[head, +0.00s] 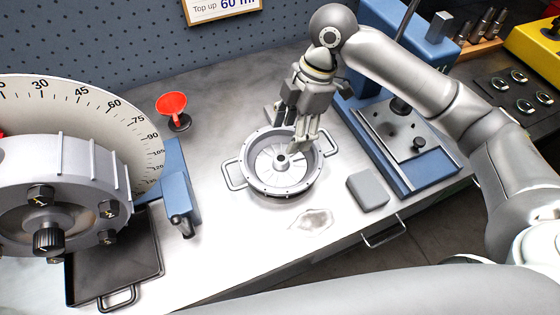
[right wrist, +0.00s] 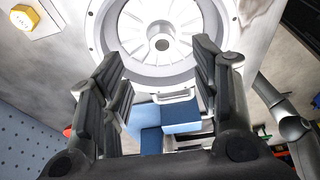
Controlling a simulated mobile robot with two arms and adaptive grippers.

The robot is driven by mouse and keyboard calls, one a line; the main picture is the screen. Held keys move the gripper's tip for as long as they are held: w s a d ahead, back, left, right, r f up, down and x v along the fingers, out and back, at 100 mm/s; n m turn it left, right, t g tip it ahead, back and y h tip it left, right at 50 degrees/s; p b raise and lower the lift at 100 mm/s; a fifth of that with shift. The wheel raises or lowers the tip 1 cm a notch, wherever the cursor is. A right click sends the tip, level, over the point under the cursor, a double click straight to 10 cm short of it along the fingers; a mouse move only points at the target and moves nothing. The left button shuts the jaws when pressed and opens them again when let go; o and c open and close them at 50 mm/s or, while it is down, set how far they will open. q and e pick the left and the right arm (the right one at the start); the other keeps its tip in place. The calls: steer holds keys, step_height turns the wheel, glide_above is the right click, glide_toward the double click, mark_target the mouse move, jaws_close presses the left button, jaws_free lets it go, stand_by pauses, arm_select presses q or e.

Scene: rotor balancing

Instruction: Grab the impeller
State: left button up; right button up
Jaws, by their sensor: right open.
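The impeller (head: 272,161), a pale metal wheel with vanes and a raised centre hub, sits inside a round grey housing (head: 247,178) with a loop handle on each side. In the right wrist view the impeller (right wrist: 140,45) shows at the top, with its round hub near the middle. My right gripper (head: 304,138) points down over the back right part of the housing and hides some of it. Its fingers (right wrist: 160,78) are spread apart, with nothing between them. I cannot tell whether a fingertip touches the housing. My left gripper is not in view.
A large dial machine (head: 75,180) and a black tray (head: 130,255) stand at left. A blue-based machine (head: 410,165) and a grey block (head: 368,190) are to the right. A wet-looking patch (head: 312,220) lies in front of the housing.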

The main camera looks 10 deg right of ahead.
mark_target(282, 158)
steer(key=x, duration=0.3)
steer(key=shift+s, duration=0.2)
steer(key=p+x, duration=0.1)
steer(key=x, duration=0.3)
steer(key=shift+a+f, duration=0.2)
steer(key=shift+f, duration=0.45)
jaws_close()
